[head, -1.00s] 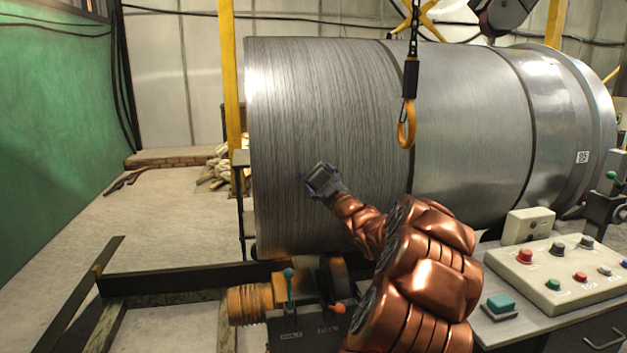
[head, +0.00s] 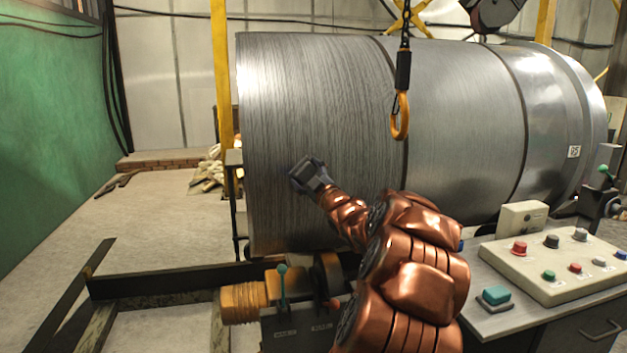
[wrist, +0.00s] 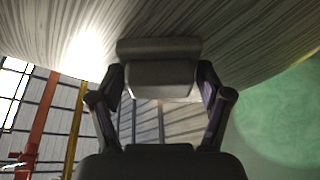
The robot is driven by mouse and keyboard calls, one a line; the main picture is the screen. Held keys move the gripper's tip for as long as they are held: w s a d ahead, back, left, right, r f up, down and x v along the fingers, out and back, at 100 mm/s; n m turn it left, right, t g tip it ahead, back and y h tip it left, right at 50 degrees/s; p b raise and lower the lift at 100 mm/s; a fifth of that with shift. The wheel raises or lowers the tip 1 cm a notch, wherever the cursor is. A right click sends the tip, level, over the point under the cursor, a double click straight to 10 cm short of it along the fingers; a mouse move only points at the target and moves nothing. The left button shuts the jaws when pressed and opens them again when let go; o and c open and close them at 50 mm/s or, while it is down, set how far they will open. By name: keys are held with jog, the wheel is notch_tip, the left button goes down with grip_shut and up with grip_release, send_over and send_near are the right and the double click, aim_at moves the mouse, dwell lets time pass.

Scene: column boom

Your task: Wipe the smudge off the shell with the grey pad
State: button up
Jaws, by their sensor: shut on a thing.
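The shell (head: 300,100) is a large brushed-metal cylinder lying on its side, with its left section streaked. My gripper (head: 312,177) is in front of that left section, a little below mid-height. It is shut on the grey pad (head: 302,170). In the wrist view, the grey pad (wrist: 160,75) sits between the two dark fingers of my gripper (wrist: 160,80), its far face at or very near the shell (wrist: 240,40). I cannot tell for sure whether it touches. I cannot make out the smudge; the pad and gripper hide part of the surface.
An orange hook (head: 400,118) hangs in front of the shell, right of my gripper. A control panel (head: 560,265) with several coloured knobs stands at the lower right. Levers (head: 282,285) and dark rails (head: 165,283) lie below the shell. Floor at the left is open.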

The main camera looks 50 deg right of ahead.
aim_at(273, 169)
jog(key=shift+w+a, duration=0.15)
jog(key=shift+a, duration=0.15)
jog(key=shift+w+a+f+b, duration=0.15)
jog(key=shift+w+a+b, duration=0.45)
jog(key=shift+b, duration=0.4)
jog(key=shift+w+a+b, duration=0.65)
jog(key=shift+a+b, duration=0.05)
jog(key=shift+a, duration=0.1)
jog(key=shift+w+a+b, duration=0.6)
jog(key=shift+a+b, duration=0.3)
jog(key=shift+b, duration=0.1)
jog(key=shift+w+a+b, duration=0.45)
jog(key=shift+a+b, duration=0.15)
jog(key=shift+s, duration=0.15)
